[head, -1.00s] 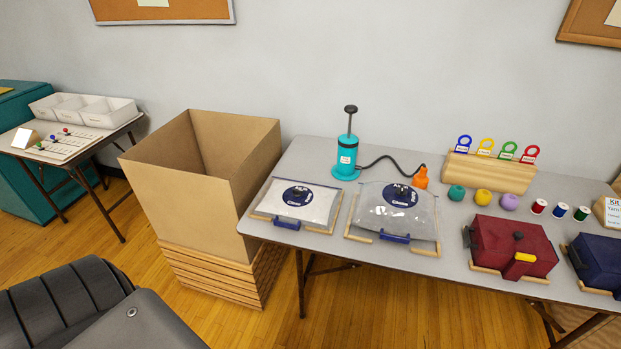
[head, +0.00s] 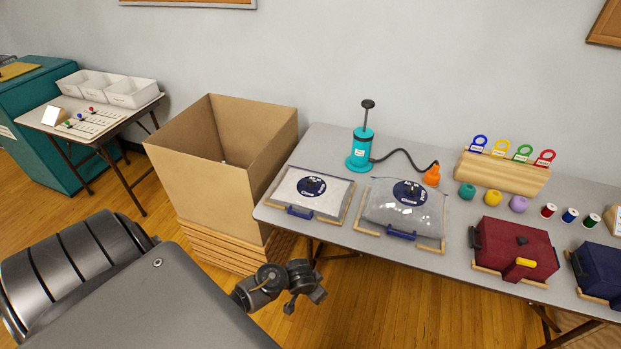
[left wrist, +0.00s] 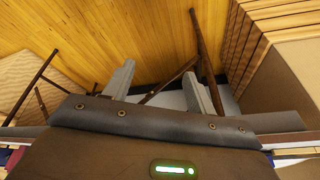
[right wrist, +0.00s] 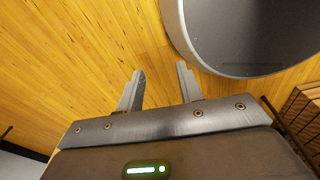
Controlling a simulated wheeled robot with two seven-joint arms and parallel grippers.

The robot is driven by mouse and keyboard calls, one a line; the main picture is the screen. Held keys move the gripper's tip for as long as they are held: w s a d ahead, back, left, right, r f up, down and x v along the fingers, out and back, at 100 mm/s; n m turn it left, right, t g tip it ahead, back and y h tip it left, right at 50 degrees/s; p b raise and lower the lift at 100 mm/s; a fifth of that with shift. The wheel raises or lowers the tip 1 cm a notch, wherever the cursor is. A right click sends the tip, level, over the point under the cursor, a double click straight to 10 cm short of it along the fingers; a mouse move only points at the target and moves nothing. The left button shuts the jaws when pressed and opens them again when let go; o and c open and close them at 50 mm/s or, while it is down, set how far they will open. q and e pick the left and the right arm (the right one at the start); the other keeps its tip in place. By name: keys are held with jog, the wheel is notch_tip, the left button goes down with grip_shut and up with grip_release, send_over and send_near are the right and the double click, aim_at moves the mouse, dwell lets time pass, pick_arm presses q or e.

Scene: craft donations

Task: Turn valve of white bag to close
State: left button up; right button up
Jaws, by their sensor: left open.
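The white bag (head: 335,205) lies flat in its wooden-railed frame at the left end of the table, with a blue handle at its front. Its dark valve (head: 313,185) sits on a round dark-blue label on top; I cannot read which way it is turned. In the left wrist view, my left gripper (left wrist: 160,88) has its fingers apart and empty, with floor and table legs beyond. In the right wrist view, my right gripper (right wrist: 158,82) has its fingers apart and empty over the wood floor. Neither gripper touches the bag.
A clear grey bag (head: 425,215) lies right of the white one. A teal pump (head: 360,150) with hose stands behind. A maroon bag (head: 512,248) and yarn balls are further right. A tall cardboard box (head: 200,185) stands left, close to the table's end.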

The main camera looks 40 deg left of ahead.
pick_arm(q)
jog(key=shift+n+t+y, duration=0.6)
jog(key=shift+n+y, duration=0.2)
jog(key=w+a+r, duration=0.3)
jog(key=w+r, duration=0.1)
jog(key=w, duration=0.1)
jog(key=w+a+r+p, duration=0.1)
jog(key=w+a+r, duration=0.2)
jog(key=w+r, duration=0.2)
jog(key=w+a+r, duration=0.4)
jog(key=w, duration=0.2)
jog(key=shift+a+r, duration=0.1)
jog(key=shift+r, duration=0.15)
jog(key=w+a+r+n, duration=0.2)
jog(key=w+a+r, duration=0.2)
jog(key=a, duration=0.1)
jog(key=n, duration=0.2)
send_near(311, 181)
jog(key=shift+g, duration=0.3)
jog(key=b+x, duration=0.1)
jog(key=x, duration=0.1)
jog(key=b+x, duration=0.1)
jog(key=x, duration=0.2)
jog(key=b+x, duration=0.1)
jog(key=x, duration=0.2)
jog(key=shift+w, duration=0.3)
pick_arm(e)
jog(key=shift+s+f, duration=0.55)
jog(key=shift+f, duration=0.15)
